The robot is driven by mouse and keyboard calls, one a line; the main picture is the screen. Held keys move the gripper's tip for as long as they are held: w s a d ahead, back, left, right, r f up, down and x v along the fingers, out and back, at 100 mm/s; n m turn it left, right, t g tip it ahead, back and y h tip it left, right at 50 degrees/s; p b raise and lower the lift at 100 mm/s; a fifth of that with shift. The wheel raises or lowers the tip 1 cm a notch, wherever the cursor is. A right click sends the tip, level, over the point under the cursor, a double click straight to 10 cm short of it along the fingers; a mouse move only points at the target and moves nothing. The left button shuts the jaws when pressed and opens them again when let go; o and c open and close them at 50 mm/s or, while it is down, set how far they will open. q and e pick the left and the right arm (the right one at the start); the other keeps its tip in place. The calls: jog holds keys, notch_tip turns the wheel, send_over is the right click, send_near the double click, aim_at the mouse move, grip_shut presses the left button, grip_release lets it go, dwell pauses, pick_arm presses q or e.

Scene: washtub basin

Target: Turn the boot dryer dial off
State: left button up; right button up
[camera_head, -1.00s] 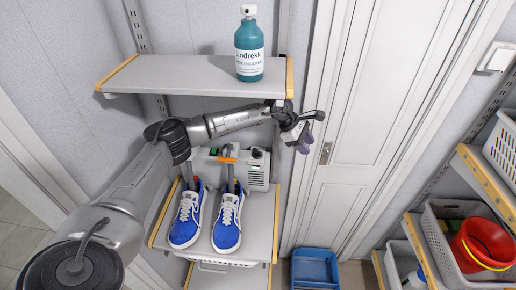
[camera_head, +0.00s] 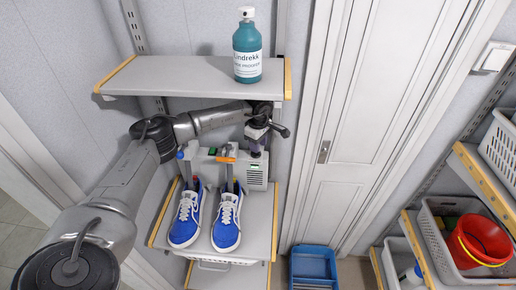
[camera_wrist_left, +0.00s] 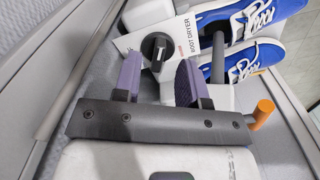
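The boot dryer (camera_head: 206,166) is a pale box on the lower shelf. Blue sneakers (camera_head: 186,214) stand in front of it, with its tubes rising by them. In the left wrist view, the black round dial (camera_wrist_left: 157,46) sits on a white panel lettered "BOOT DRYER". My left gripper (camera_head: 256,150) hangs over the dryer's right end and hides the dial in the head view. Its two purple fingers are apart in the left wrist view (camera_wrist_left: 158,78), with the dial beyond the gap between them and nothing held. My right gripper is not in view.
An orange-tipped lever (camera_wrist_left: 260,112) is close to the gripper's right side in the wrist view. A teal bottle (camera_head: 247,48) stands on the upper shelf (camera_head: 190,72) above my arm. A blue tray (camera_head: 314,268) lies low by the door.

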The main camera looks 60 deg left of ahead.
pick_arm(q)
jog(key=shift+f, duration=1.5)
jog(key=shift+c, duration=0.2)
grip_shut()
